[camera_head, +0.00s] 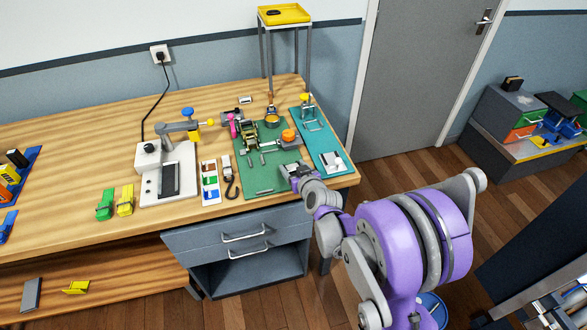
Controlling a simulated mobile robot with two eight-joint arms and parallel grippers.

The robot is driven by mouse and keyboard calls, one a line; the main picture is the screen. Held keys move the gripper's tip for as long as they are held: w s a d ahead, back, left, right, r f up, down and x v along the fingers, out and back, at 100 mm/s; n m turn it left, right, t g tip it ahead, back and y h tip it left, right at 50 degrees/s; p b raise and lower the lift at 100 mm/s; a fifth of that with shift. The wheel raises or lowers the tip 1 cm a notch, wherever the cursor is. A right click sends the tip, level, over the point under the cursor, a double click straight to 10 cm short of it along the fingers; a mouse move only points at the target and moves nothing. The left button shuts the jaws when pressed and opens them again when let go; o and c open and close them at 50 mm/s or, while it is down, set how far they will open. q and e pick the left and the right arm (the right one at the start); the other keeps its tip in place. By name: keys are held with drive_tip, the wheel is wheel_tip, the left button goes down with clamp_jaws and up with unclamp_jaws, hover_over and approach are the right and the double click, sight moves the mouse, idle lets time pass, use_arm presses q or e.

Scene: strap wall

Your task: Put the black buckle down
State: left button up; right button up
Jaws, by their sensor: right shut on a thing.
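My right gripper (290,170) is low over the front right part of the green mat (258,187), close to the table's front edge. It is shut on a small dark thing, which I take to be the black buckle. The buckle is mostly hidden by the fingers and too small to make out. I cannot tell whether it touches the mat. My left gripper is not in view.
Beside the mat, a teal board (331,142) carries metal parts. A white machine (168,172) stands farther left. Bare wooden tabletop (70,190) lies beyond.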

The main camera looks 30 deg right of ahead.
drive_tip(key=shift+f, duration=0.15)
drive_tip(key=o, duration=1.4)
